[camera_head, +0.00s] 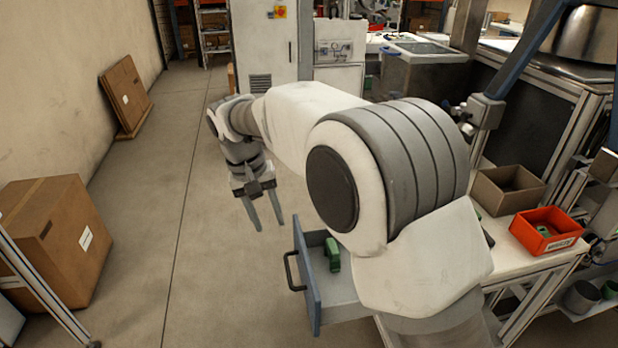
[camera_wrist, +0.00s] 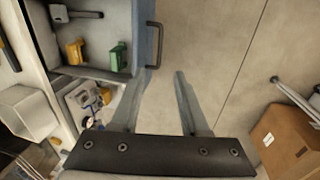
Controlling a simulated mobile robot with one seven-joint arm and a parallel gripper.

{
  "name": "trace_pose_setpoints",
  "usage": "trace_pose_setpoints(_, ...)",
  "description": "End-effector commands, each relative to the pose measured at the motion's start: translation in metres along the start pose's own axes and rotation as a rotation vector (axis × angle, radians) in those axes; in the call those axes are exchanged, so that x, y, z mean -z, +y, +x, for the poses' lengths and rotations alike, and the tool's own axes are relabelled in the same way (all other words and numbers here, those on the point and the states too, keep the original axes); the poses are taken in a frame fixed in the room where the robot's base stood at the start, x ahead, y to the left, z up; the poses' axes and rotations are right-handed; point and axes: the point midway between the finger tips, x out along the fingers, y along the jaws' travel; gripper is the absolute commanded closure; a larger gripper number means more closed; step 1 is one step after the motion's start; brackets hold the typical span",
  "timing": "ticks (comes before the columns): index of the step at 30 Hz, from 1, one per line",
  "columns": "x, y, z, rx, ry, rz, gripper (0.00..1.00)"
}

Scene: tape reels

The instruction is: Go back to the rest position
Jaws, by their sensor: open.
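My gripper (camera_head: 265,220) hangs with its fingers apart and nothing between them, over the floor to the left of the open drawer (camera_head: 307,272). In the wrist view my gripper (camera_wrist: 162,78) points down at bare floor, its two fingers spread. The drawer (camera_wrist: 146,35), with a blue front and a dark handle, is at the upper left there. A green tape reel (camera_wrist: 119,54) and a yellow tape reel (camera_wrist: 75,51) are inside the drawer. In the head view the green reel (camera_head: 332,254) shows in the drawer, and my arm hides part of it.
A red bin (camera_head: 545,231) with a green item and an empty brown bin (camera_head: 508,190) are on the workbench (camera_head: 518,262) at the right. A large cardboard box (camera_head: 55,240) stands at the left. The floor (camera_head: 170,230) between is clear.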

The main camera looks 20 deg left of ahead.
Motion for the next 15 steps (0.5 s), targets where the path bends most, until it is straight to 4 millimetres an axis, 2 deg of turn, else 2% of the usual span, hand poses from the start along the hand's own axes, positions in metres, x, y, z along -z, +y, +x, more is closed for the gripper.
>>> trace_pose_setpoints(4,0.000,0.003,-0.001,0.001,0.001,0.003,0.55)
trace_pose_setpoints(7,-0.003,0.018,-0.011,0.008,0.010,0.018,0.55)
trace_pose_setpoints(11,-0.015,0.062,-0.034,0.028,0.035,0.063,0.55)
trace_pose_setpoints(15,-0.042,0.120,-0.061,0.052,0.074,0.126,0.55)
